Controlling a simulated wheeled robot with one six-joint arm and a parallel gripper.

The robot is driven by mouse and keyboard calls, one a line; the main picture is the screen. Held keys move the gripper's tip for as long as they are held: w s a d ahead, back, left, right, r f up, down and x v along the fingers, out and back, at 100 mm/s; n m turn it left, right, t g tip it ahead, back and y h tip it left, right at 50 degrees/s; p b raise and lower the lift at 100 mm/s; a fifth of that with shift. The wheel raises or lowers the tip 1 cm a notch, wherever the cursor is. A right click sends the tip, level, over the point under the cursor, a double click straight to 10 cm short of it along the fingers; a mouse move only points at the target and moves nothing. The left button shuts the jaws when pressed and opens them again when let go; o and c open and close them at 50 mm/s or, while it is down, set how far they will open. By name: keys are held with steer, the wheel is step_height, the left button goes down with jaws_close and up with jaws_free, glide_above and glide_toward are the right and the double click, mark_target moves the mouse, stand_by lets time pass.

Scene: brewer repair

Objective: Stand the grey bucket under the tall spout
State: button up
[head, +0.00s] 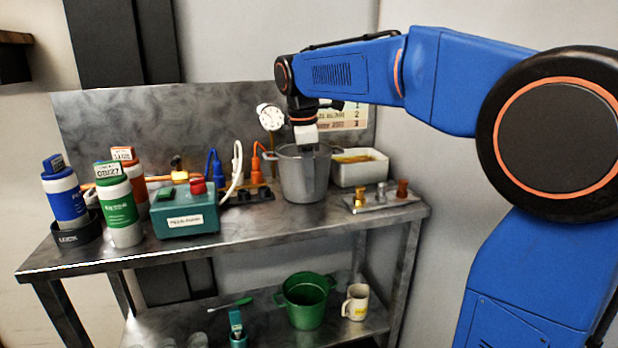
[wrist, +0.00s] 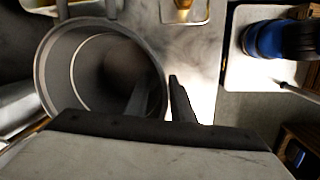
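The grey bucket (head: 305,178) stands upright on the metal bench, right of the middle. Its open mouth shows in the wrist view (wrist: 48,75). My gripper (head: 308,148) points down at the bucket's rim. In the wrist view my gripper (wrist: 160,85) has one finger inside the bucket and the other outside, with the rim between them. The fingers look spread, with a gap at the wall. I cannot pick out a tall spout for certain; a tall white curved piece (head: 237,160) stands left of the bucket.
A teal box (head: 186,208) with a red knob and several bottles (head: 120,212) stand to the left. A white tray (head: 360,168) and a plate with three pegs (head: 382,198) crowd the bucket's right. A gauge (head: 270,117) is behind. The lower shelf holds a green bucket (head: 305,302) and mug (head: 356,302).

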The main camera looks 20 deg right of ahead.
step_height(320, 180, up, 12)
steer(key=s+a, duration=0.1)
steer(key=shift+a, duration=0.15)
stand_by(0.3)
steer(key=s+d+f+m+t, duration=0.1)
steer(key=s+d+f+m, duration=0.2)
steer(key=s+f, duration=0.7)
steer(key=s+d+f+m+t, duration=0.1)
steer(key=s+d+f+m, duration=0.1)
steer(key=s+f+m, duration=0.5)
steer(key=s+d+f+m+t+y, duration=0.1)
steer(key=s+d+f+m, duration=0.2)
steer(key=s+f, duration=0.9)
steer(key=f+m, duration=0.1)
steer(key=m, duration=0.2)
steer(key=shift+s+d+t, duration=0.3)
steer(key=shift+t, duration=0.1)
